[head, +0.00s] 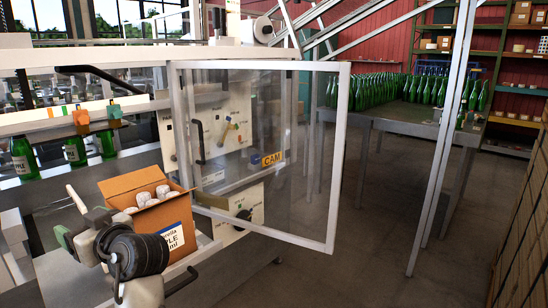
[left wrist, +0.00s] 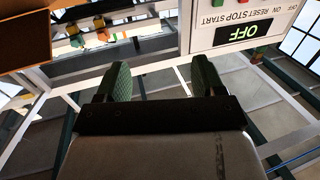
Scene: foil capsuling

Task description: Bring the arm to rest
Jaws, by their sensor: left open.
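My left gripper (head: 75,228) is at the lower left of the head view, with dark green finger pads. It is beside the left side of an open cardboard carton (head: 145,185). In the left wrist view the two fingers of the gripper (left wrist: 163,78) stand apart with nothing between them. My left arm is bent in front of the carton and hides part of its lower front. White rounded items (head: 152,194) show inside the carton. My right gripper is not in view.
A clear guard door (head: 335,150) with a white frame stands open in front of the machine panel (head: 215,130). Green bottles (head: 76,150) stand on the line at left. More bottles (head: 425,90) fill a far table. The floor (head: 370,215) right of the door is clear.

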